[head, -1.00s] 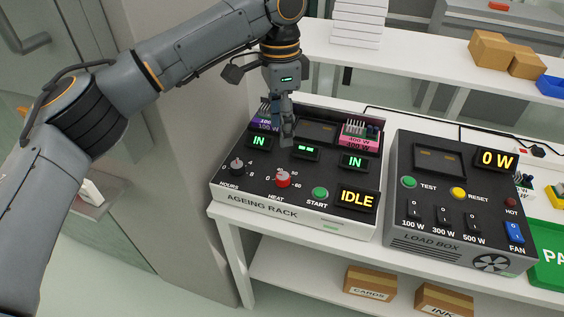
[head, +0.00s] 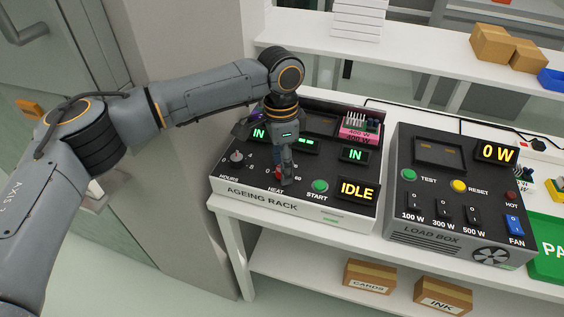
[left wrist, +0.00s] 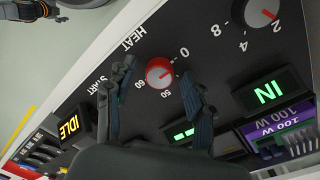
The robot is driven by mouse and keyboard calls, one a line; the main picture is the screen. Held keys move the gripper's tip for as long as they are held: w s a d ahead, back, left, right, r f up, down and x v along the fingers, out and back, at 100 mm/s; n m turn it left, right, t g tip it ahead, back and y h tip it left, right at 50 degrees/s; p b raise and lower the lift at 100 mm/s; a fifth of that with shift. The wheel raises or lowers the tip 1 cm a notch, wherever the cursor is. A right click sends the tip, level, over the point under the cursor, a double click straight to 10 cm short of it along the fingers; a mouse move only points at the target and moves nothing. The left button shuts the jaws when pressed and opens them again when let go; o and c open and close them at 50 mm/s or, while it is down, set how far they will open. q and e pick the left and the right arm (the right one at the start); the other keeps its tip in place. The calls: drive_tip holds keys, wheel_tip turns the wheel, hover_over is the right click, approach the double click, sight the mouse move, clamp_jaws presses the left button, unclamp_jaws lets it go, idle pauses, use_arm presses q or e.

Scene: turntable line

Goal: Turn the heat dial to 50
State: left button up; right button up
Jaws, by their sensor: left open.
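The red heat dial (head: 279,174) is on the front of the ageing rack (head: 228,181), mostly covered by my left gripper (head: 286,181) in the head view. In the left wrist view the dial (left wrist: 160,73) shows plainly, with 0, 50 and 60 printed around it. Its pale mark seems to lie toward the 0 side; it is small. My left gripper (left wrist: 159,71) is open, with one finger on each side of the dial. I cannot tell whether either finger touches it.
The hours dial (head: 236,158) is left of the heat dial, and the green start button (head: 320,186) and IDLE display (head: 357,190) are right of it. The load box (head: 405,228) stands to the right. A pink cartridge (head: 358,129) sits in the rack's back.

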use_arm(q)
drive_tip(key=shift+c, duration=1.1)
clamp_jaws()
drive_tip(key=shift+r+m+p, duration=0.15)
drive_tip(key=shift+m+p, duration=0.15)
drive_tip(key=shift+p, duration=0.3)
drive_tip(key=m+p, duration=0.5)
drive_tip(key=p, duration=0.2)
drive_tip(key=shift+d+r, duration=0.1)
drive_tip(key=m+p, duration=0.2)
drive_tip(key=m, duration=0.1)
drive_tip(key=m+p, duration=0.1)
drive_tip(key=m, duration=0.2)
drive_tip(key=shift+m+y, duration=0.3)
drive_tip(key=m, duration=0.1)
drive_tip(key=m+p, duration=0.1)
drive_tip(key=m, duration=0.1)
drive_tip(key=shift+f+m, duration=0.2)
drive_tip(key=shift+m, duration=0.1)
drive_tip(key=m+p, duration=0.1)
drive_tip(key=m, duration=0.2)
drive_tip(key=shift+d+m, duration=0.1)
drive_tip(key=shift+m, duration=0.3)
drive_tip(key=shift+m+t+p, duration=0.35)
drive_tip(key=shift+m+t, duration=0.05)
drive_tip(key=shift+m, duration=1.7)
use_arm(e)
wheel_tip(320, 180, up, 14)
